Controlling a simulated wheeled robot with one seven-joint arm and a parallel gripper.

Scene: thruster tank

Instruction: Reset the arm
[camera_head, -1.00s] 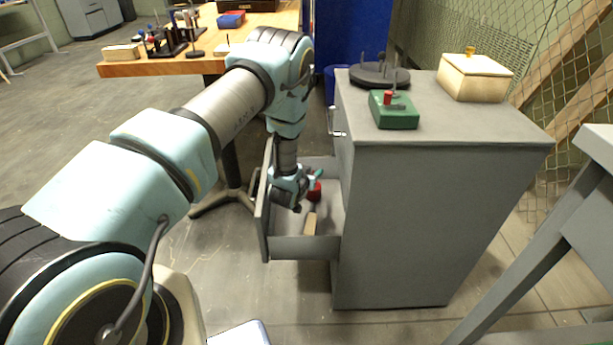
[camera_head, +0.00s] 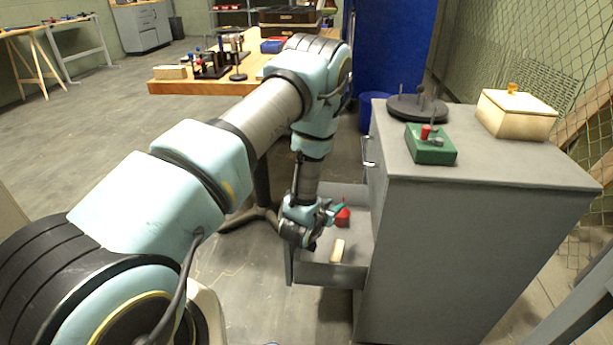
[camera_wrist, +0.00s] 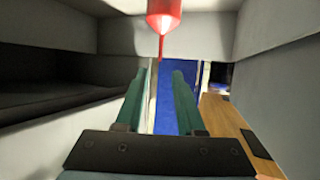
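My gripper (camera_head: 332,212) is at the end of my bent arm, at the open drawer (camera_head: 325,273) of the grey cabinet. In the wrist view its two teal fingers (camera_wrist: 160,85) stand apart with a gap and nothing held between them. A red thing (camera_head: 343,217) is in the drawer close beside the fingertips; a red pointed thing also shows at the top of the wrist view (camera_wrist: 163,20). A tan block (camera_head: 338,250) lies in the drawer, nearer the front. My wrist hides part of the drawer.
The grey cabinet (camera_head: 470,240) carries a green block (camera_head: 430,150), a dark round stand (camera_head: 415,108) and a cream lidded box (camera_head: 518,115). A wooden workbench (camera_head: 200,86) with tools is behind my arm. A blue bin (camera_head: 375,112) stands behind the cabinet. Open floor lies left.

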